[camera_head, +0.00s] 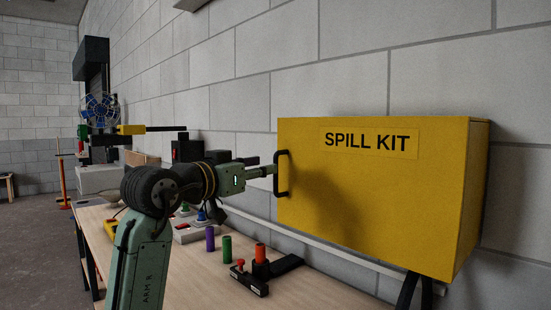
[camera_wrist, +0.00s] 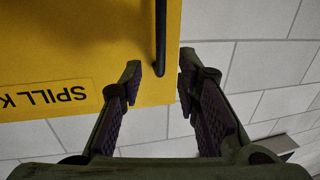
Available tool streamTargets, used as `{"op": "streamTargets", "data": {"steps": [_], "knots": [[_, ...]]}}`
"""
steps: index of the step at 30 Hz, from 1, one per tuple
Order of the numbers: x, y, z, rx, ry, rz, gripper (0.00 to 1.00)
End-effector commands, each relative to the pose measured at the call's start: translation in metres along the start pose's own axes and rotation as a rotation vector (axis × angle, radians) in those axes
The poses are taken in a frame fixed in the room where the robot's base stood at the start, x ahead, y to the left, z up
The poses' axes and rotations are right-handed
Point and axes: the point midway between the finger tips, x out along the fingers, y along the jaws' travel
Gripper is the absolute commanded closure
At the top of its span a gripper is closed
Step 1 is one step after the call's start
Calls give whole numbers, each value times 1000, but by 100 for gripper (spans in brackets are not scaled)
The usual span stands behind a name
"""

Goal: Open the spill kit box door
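The yellow spill kit box (camera_head: 375,220) is mounted on the block wall, and its front door looks shut. A black bar handle (camera_head: 283,174) stands upright at the door's left edge. My gripper (camera_head: 270,171) is level with the handle and close to it in the head view. In the wrist view, my gripper (camera_wrist: 160,78) is open, with one dark finger on each side of the handle (camera_wrist: 160,35). Gaps show between the handle and both fingertips. The door's yellow face (camera_wrist: 75,45) and its lettering appear upside down there.
A wooden bench (camera_head: 205,270) runs below the box. A blue fan (camera_head: 100,112) is farther back.

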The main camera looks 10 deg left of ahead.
Motion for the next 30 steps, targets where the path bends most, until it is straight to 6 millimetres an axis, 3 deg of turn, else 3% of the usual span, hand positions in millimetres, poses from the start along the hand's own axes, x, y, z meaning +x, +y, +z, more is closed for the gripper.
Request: {"op": "streamTargets", "data": {"steps": [6, 12, 22, 30], "knots": [[40, 0, -3, 0, 0, 0, 70], [59, 0, -1, 0, 1, 0, 70], [62, 0, 0, 1, 2, -1, 70], [62, 0, 0, 1, 2, -1, 88]]}}
